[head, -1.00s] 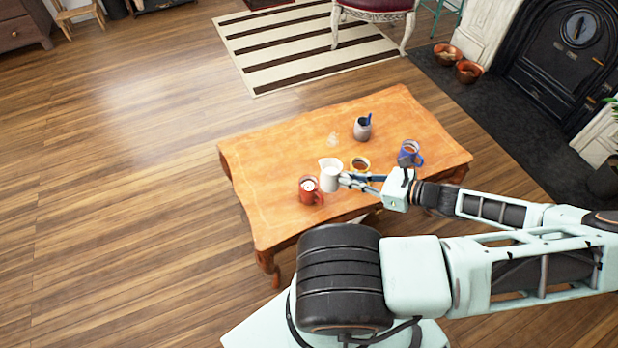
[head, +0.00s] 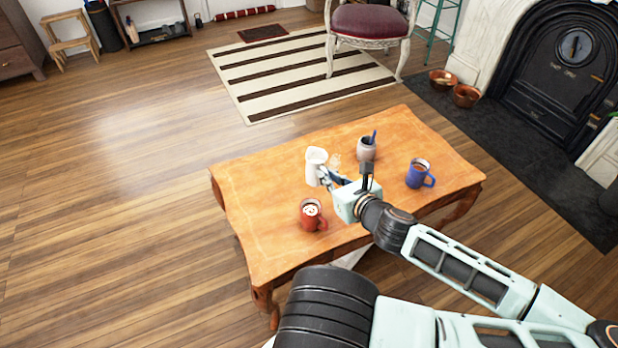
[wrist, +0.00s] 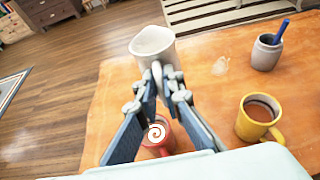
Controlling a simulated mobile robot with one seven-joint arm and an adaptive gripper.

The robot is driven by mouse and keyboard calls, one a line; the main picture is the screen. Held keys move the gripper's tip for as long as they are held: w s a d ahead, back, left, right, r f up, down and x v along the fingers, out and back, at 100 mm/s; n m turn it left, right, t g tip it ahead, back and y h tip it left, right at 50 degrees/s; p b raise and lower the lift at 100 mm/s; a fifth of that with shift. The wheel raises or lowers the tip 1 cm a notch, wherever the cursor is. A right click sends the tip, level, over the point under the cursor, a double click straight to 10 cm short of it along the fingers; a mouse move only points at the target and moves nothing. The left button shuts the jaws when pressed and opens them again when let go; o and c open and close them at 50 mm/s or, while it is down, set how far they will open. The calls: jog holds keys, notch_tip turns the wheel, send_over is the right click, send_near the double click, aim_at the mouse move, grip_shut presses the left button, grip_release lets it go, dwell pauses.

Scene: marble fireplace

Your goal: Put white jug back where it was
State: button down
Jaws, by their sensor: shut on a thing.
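The white jug (head: 315,164) is held by my gripper (head: 326,178) over the wooden coffee table (head: 260,190). In the wrist view the white jug (wrist: 152,42) is between the fingertips of my gripper (wrist: 160,72), with its open top showing. The jug appears roughly upright and raised above the tabletop; its exact height I cannot tell. My gripper is shut on it. The fingers hide part of the jug's near side.
A red mug (head: 312,214), a blue mug (head: 417,174) and a grey pot with a blue utensil (head: 366,150) stand on the table. A yellow mug (wrist: 258,118) and a small pale glassy item (wrist: 221,66) show in the wrist view. The table's left part is clear.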

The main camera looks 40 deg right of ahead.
jog(key=shift+w+d+f+b, duration=1.5)
jog(key=shift+w+f+b, duration=0.25)
jog(key=shift+f+b, duration=0.35)
jog(key=shift+w+d+f+b, duration=1.55)
jog(key=shift+w+f+b, duration=0.3)
jog(key=shift+f, duration=0.35)
jog(key=shift+w+d+f+b, duration=1.5)
jog(key=shift+w+f+b, duration=0.2)
jog(key=shift+f+b, duration=0.4)
jog(key=shift+f, duration=0.15)
jog(key=c, duration=2.1)
grip_release()
